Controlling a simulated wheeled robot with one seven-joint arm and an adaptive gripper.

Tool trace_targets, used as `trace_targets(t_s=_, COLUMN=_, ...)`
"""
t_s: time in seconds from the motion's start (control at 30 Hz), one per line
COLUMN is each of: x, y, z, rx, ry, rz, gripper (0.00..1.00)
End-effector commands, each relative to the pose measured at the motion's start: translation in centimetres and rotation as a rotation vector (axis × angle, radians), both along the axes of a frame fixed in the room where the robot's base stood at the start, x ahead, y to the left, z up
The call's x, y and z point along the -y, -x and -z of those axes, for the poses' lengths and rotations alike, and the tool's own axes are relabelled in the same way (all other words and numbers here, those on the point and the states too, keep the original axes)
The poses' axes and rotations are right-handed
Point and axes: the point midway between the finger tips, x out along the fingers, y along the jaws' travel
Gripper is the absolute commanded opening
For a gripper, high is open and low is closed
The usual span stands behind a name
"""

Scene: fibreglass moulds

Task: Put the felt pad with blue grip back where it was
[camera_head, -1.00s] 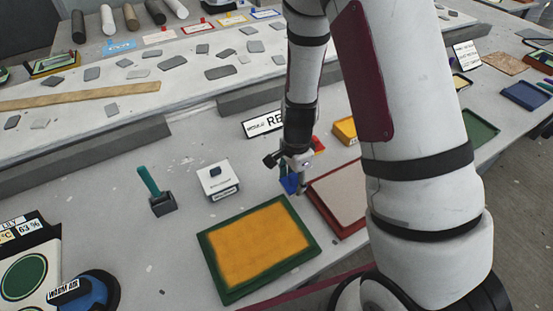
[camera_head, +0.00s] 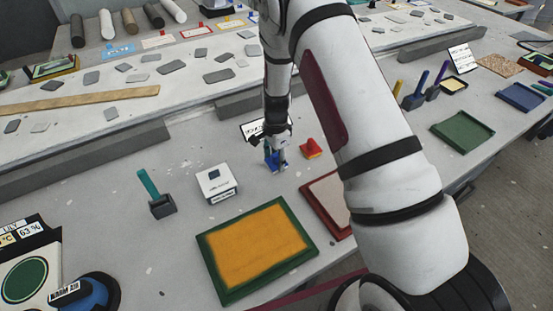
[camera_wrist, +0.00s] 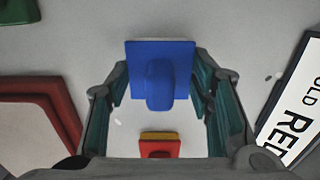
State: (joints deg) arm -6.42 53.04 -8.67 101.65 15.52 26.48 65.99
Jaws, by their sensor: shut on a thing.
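The felt pad with blue grip (camera_head: 271,160) is at the end of my gripper (camera_head: 277,158) in the head view. In the wrist view the blue pad (camera_wrist: 135,60) shows from above, with its raised blue grip (camera_wrist: 160,86) between my two fingers. My gripper (camera_wrist: 160,88) is shut on it.
A red-gripped pad (camera_head: 311,148) stands close to the right, also in the wrist view (camera_wrist: 158,146). The red-framed mould (camera_head: 328,200) and green-framed orange mould (camera_head: 258,252) lie nearer. A sign (camera_wrist: 295,105) is beside my gripper. A white box (camera_head: 216,183) stands left.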

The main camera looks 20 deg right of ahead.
Motion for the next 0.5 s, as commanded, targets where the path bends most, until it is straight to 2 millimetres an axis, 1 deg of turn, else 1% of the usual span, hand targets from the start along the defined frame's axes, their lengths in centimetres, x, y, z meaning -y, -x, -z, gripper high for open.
trace_targets(t_s=0.1, x=-0.01, y=-0.01, z=0.43, rx=0.001, ry=0.000, rz=0.000, gripper=0.17)
trace_targets(t_s=0.43, x=-0.02, y=-0.04, z=0.78, rx=0.000, ry=0.000, rz=0.000, gripper=0.17)
trace_targets(t_s=0.47, x=-0.02, y=-0.02, z=0.76, rx=0.000, ry=0.000, rz=0.000, gripper=0.52)
trace_targets(t_s=0.5, x=-0.02, y=-0.01, z=0.73, rx=0.000, ry=0.000, rz=0.000, gripper=0.61)
